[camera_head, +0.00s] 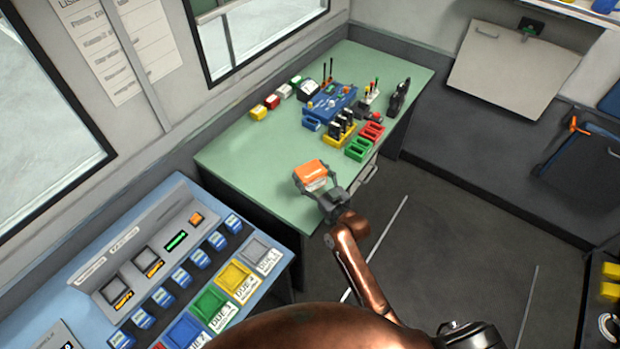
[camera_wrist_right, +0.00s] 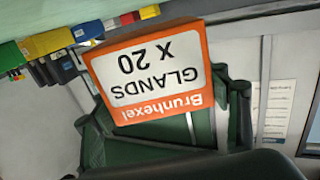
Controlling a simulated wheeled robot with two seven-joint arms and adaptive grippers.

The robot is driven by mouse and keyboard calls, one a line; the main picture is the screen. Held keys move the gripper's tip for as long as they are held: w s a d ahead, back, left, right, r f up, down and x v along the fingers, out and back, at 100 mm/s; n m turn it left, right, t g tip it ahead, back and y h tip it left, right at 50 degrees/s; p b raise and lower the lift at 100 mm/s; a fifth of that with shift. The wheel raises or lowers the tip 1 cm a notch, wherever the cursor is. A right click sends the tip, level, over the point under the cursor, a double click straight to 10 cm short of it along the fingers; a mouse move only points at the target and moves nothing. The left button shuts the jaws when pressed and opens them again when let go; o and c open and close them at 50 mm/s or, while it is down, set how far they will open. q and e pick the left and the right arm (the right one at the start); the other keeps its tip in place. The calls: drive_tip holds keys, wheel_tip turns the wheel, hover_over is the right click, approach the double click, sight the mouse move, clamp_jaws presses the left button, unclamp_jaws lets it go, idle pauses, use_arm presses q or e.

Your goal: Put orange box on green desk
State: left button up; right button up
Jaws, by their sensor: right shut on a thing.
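The orange box (camera_head: 311,172) has a white label, and in the right wrist view the box (camera_wrist_right: 150,70) shows the words "Brunhexel GLANDS X 20" upside down. My right gripper (camera_head: 313,182) is shut on it, with a finger on each side. The green desk (camera_head: 245,157) stands below the wall windows. In the head view the box shows over the front part of the desk top. I cannot tell whether it touches the surface. My left gripper is not in view.
Several coloured boxes (camera_head: 272,102), a blue tool tray (camera_head: 333,103), and red and green trays (camera_head: 358,149) sit toward the back and right of the desk. A blue control console (camera_head: 180,215) stands at the left. The desk's left part is clear.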

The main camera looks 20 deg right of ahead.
drive_tip(key=shift+w+d+f, duration=0.1)
drive_tip(key=shift+w+f, duration=0.2)
drive_tip(key=shift+f, duration=0.1)
drive_tip(key=f+b, duration=0.1)
drive_tip(key=f, duration=0.2)
drive_tip(key=shift+w+f, duration=0.2)
drive_tip(key=o, duration=1.3)
drive_tip(key=shift+s, duration=0.1)
drive_tip(key=p+v, duration=0.1)
drive_tip(key=v, duration=1.1)
